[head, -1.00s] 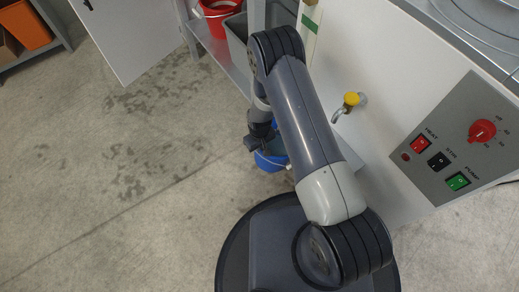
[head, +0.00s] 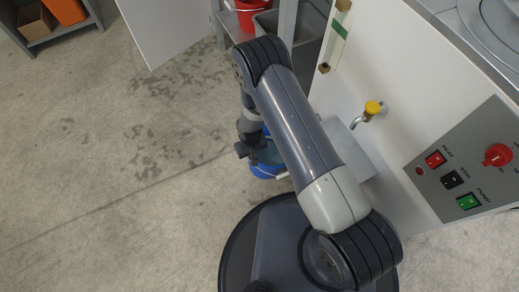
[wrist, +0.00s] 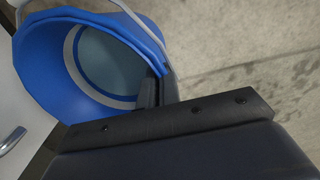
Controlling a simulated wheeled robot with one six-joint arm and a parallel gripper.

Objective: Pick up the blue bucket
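The blue bucket (head: 263,171) shows in the head view below and right of my gripper (head: 246,148), partly hidden behind my arm. In the wrist view the bucket (wrist: 48,62) fills the upper left, its mouth toward the camera. A bluish-grey surface with a pale ring shows inside it. Its pale handle arcs along the top. My gripper's dark fingers (wrist: 159,90) appear closed on the near right part of the rim, one inside and one outside. The lower part of the grip is hidden by the gripper body.
A white machine with a yellow-handled tap (head: 370,110) and a control panel (head: 470,165) stands at the right. A grey ledge (head: 350,152) juts out below the tap. The concrete floor at left is clear.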

